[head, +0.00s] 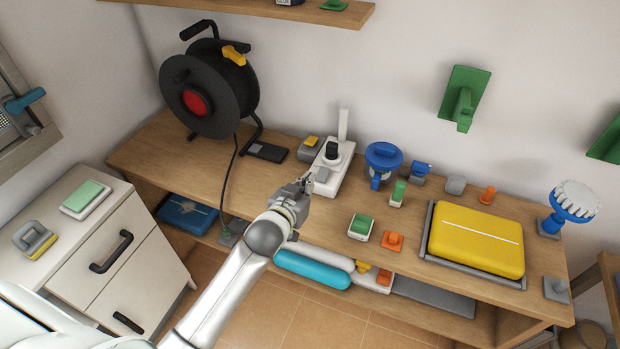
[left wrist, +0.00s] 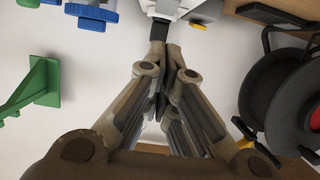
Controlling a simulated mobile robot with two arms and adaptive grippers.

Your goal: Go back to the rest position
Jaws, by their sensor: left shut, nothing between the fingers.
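My left gripper (head: 306,184) is in the head view, over the front part of the wooden bench, at the end of my arm from the lower left. It is shut with nothing held. It is right beside the white device (head: 341,158) with a black knob and an upright white post; whether they touch cannot be told. In the left wrist view the fingers (left wrist: 170,50) are closed together and point up at this device (left wrist: 176,9). My right gripper is not in view.
The bench (head: 290,190) carries a black cable reel (head: 245,100) with a hanging cable, blue fixtures (head: 384,156), small green and orange blocks, and a yellow case (head: 475,240) in a grey tray. A white drawer cabinet (head: 100,255) stands at left. A shelf (head: 240,8) hangs above.

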